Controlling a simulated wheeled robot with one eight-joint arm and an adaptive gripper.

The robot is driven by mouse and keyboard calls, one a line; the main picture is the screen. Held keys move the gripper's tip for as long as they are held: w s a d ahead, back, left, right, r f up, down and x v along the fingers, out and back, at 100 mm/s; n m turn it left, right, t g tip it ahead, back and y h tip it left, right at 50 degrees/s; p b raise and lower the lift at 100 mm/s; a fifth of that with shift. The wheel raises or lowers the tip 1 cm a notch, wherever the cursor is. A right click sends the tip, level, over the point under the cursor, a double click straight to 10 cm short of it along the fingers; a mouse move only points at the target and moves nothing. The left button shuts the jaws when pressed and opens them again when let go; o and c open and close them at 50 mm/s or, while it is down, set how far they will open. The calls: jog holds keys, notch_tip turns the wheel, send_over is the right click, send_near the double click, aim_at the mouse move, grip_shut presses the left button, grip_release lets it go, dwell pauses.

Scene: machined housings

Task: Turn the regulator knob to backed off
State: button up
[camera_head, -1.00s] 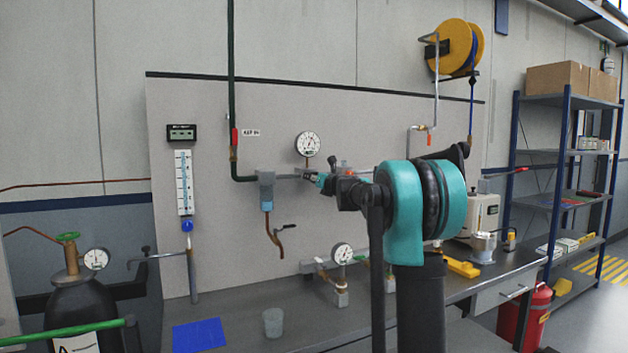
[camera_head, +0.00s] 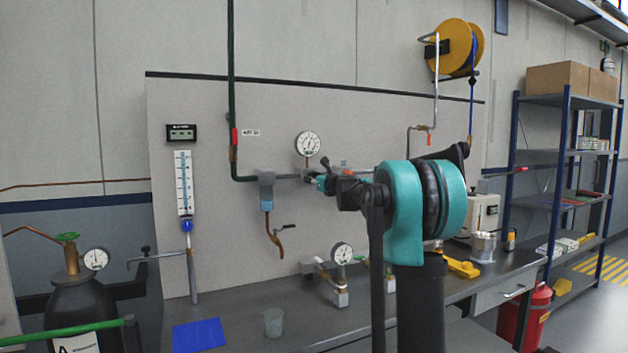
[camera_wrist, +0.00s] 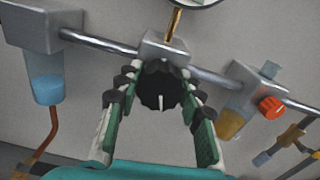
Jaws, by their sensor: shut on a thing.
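The regulator knob (camera_wrist: 160,86) is black and round with a white mark on its face. In the wrist view the mark points down from the middle. The knob sits below a grey regulator block (camera_wrist: 165,47) on a horizontal pipe. The two fingers of my gripper (camera_wrist: 157,92) lie on its left and right sides, shut on it. In the head view my gripper (camera_head: 318,180) reaches the panel below the round gauge (camera_head: 308,144), and the knob is hidden behind it.
A filter with a blue bowl (camera_wrist: 46,88) hangs left of the knob. A unit with an amber bowl (camera_wrist: 232,122) and an orange knob (camera_wrist: 271,107) is close on the right. A beaker (camera_head: 273,322) and blue mat (camera_head: 199,335) lie on the bench below.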

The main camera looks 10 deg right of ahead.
jog(key=n, duration=0.4)
jog(key=shift+n, duration=0.4)
jog(key=n, duration=0.3)
jog(key=shift+n, duration=0.3)
jog(key=n, duration=0.4)
jog(key=shift+d, duration=0.1)
jog(key=n, duration=0.5)
jog(key=shift+r, duration=0.1)
jog(key=n, duration=0.3)
jog(key=shift+n, duration=0.3)
jog(key=n, duration=0.3)
jog(key=shift+n, duration=0.4)
jog(key=n, duration=0.3)
jog(key=shift+n, duration=2.1)
